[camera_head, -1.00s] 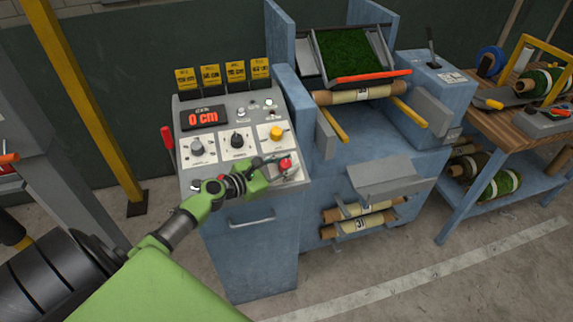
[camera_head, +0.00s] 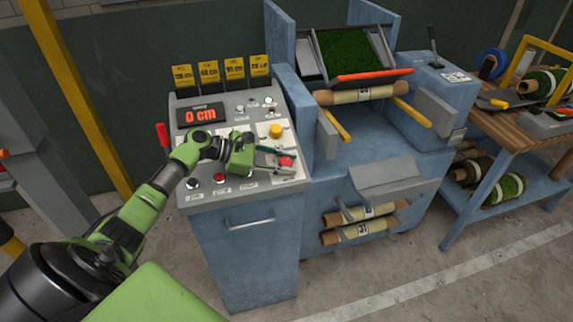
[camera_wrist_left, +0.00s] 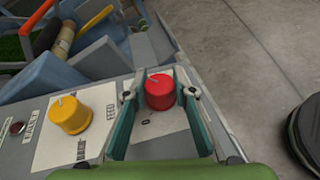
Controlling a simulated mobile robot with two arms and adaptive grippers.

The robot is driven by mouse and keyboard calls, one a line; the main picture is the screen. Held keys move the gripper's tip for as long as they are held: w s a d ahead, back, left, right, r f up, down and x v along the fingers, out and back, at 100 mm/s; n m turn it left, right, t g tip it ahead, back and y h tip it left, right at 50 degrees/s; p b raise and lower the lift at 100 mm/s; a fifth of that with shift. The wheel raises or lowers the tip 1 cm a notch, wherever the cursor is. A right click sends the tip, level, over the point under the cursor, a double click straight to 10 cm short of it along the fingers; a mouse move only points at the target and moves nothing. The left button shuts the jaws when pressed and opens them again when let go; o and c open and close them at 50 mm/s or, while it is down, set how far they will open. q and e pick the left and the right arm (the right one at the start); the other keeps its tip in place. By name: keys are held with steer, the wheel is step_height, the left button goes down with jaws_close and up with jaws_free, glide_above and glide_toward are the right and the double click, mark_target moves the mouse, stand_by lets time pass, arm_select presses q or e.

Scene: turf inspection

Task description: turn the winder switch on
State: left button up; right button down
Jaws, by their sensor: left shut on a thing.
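The red knob (camera_head: 286,161) sits at the right of the grey control panel (camera_head: 186,178), on a pale label plate. It has a light pointer line on top; I cannot read a winder name beside it. My left gripper (camera_head: 280,160) reaches across the panel from the left and is shut on the red knob. In the left wrist view the red knob (camera_wrist_left: 160,90) stands between the two fingers (camera_wrist_left: 160,96), with a "0" mark on the plate below it. My right gripper is not in view.
A yellow knob (camera_head: 275,131) stands just behind the red one. The display (camera_head: 201,114) reads 0 cm. Small buttons (camera_head: 220,178) line the panel's front, and a red lever (camera_head: 163,135) stands at its left. The blue machine (camera_head: 340,160) with a turf tray rises to the right.

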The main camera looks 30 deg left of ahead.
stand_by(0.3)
arm_select(q)
steer(key=o, duration=1.1)
steer(key=v, duration=1.2)
steer(key=shift+w, duration=0.1)
